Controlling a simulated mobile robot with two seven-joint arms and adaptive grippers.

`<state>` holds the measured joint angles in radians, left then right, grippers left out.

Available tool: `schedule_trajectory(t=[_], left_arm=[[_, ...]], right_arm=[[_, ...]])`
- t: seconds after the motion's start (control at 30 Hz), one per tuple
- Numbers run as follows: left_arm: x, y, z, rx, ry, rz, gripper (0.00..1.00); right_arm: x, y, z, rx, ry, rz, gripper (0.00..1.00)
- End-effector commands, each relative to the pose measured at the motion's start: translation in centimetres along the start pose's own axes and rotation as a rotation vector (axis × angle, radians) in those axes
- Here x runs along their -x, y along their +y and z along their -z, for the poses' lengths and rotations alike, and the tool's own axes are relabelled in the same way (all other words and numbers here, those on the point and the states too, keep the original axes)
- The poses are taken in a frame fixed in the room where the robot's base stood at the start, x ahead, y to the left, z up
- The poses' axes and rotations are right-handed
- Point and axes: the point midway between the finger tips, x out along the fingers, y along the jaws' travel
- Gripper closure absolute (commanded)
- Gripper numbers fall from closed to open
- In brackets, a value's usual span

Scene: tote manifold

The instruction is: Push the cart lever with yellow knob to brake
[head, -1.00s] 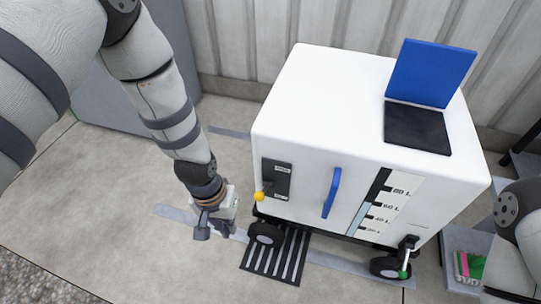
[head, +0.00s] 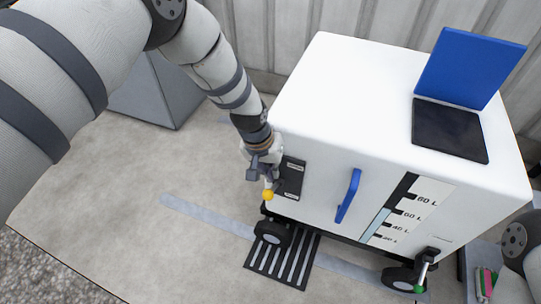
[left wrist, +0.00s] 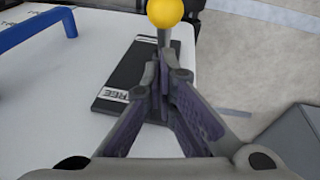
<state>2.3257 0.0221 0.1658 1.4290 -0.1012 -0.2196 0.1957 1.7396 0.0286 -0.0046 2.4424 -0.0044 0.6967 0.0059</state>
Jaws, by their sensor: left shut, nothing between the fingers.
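The white cart (head: 340,110) has a black lever plate (head: 291,178) on its front face, and a lever with a yellow knob (head: 268,195) stands out from it. In the left wrist view the knob (left wrist: 165,12) sits at the top, just beyond the fingertips, with its grey stem below it. My left gripper (head: 262,178) is shut and empty, right at the lever just above the knob. I cannot tell whether it touches the stem. My right gripper is out of view.
A blue handle (head: 348,195) and a level scale are right of the plate. A blue lid (head: 470,68) stands open on top. A green-tipped lever (head: 421,280) is by the right wheel.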

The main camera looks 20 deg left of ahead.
Motion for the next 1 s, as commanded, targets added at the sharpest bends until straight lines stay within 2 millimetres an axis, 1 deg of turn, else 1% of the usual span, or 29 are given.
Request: schedule_trajectory(t=[0.1,0.2,0.57,1.0], left_arm=[[-0.63,-0.01,-0.75,-0.001,-0.002,0.000,1.00],[-0.82,-0.01,-0.93,0.000,-0.001,0.000,1.00],[-0.83,-0.02,-0.94,-0.001,0.005,-0.001,1.00],[-1.18,-0.11,-1.04,-0.014,0.088,-0.012,1.00]], right_arm=[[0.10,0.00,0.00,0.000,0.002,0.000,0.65],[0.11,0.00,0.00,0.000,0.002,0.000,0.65],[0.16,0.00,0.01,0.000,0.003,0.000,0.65],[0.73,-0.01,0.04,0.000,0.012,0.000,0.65]])
